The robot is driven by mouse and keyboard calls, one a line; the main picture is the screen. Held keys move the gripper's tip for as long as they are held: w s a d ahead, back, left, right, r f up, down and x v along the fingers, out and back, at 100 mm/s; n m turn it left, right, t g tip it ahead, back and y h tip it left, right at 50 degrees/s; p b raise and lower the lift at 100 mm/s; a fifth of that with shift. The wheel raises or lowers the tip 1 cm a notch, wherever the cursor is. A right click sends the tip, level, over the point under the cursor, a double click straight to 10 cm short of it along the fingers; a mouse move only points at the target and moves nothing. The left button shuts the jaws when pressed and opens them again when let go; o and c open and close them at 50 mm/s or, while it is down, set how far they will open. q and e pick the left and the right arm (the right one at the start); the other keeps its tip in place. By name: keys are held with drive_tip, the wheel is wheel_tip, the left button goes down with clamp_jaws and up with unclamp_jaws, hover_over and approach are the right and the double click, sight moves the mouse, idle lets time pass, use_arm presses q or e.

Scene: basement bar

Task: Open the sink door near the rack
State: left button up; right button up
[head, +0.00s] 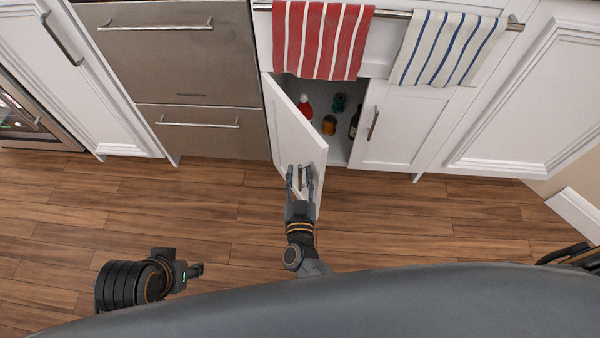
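The white sink cabinet has two doors under a towel rail. The left sink door (292,128) is swung partly open, and its free edge points toward me. The right sink door (405,125) is shut, with a metal handle (373,123). My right gripper (301,173) is at the outer face of the left door near its free edge. Its two fingers are apart, with the door's handle seeming to lie between them; contact is unclear. My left gripper (196,270) is low at the left, away from the cabinet, with its fingers seen edge-on.
A red striped towel (321,40) and a blue striped towel (447,48) hang on the rail (390,13). Inside the cabinet are a red bottle (305,107), an amber item (329,125), and other bottles. Steel drawers (190,65) stand left. The wood floor (420,220) in front is clear.

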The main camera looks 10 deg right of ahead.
drive_tip(key=s+a, duration=0.1)
drive_tip(key=s, duration=0.6)
